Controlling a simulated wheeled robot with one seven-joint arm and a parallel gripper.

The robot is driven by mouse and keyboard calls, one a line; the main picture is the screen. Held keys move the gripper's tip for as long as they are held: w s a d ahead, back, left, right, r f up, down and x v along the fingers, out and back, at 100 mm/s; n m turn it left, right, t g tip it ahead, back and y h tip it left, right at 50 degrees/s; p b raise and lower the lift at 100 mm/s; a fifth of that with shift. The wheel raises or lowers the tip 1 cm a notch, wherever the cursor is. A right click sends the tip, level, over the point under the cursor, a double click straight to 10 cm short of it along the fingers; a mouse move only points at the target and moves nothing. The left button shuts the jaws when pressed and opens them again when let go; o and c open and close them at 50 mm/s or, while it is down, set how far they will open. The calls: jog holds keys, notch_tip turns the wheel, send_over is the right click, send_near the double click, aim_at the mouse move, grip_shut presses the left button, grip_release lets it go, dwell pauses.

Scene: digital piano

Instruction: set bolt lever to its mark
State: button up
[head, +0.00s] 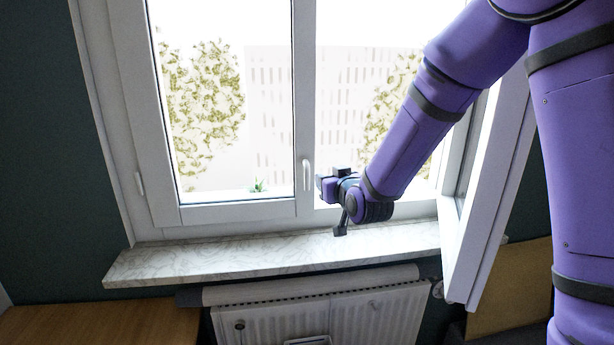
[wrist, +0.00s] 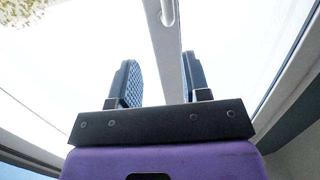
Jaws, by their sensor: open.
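A slim white lever handle (head: 307,175), which looks like the bolt lever, stands upright on the meeting stile of the closed left window sash. Its lower end shows at the top of the wrist view (wrist: 168,12), beyond my fingertips. My gripper (head: 329,177) is just right of the lever in the head view. In the wrist view its two dark ribbed fingers (wrist: 160,82) are apart with nothing held between them, and the white stile runs behind them. I see no mark for the lever in either view.
The right sash (head: 490,190) stands swung open into the room beside my arm. A marble sill (head: 220,257) runs below the window, with a radiator (head: 365,310) under it. A small green plant (head: 259,186) shows behind the left pane. A wooden surface (head: 100,325) is at lower left.

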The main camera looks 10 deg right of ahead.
aim_at(308, 176)
jog(key=shift+t, duration=0.8)
jog(key=w+a+f, duration=0.1)
jog(key=w, duration=0.3)
jog(key=w+a+f, duration=0.1)
jog(key=w, duration=0.3)
jog(key=w+a+f, duration=0.1)
jog(key=w, duration=0.3)
jog(key=shift+w+a+f, duration=0.15)
jog(key=shift+a+f, duration=0.05)
jog(key=shift+a, duration=0.2)
grip_shut()
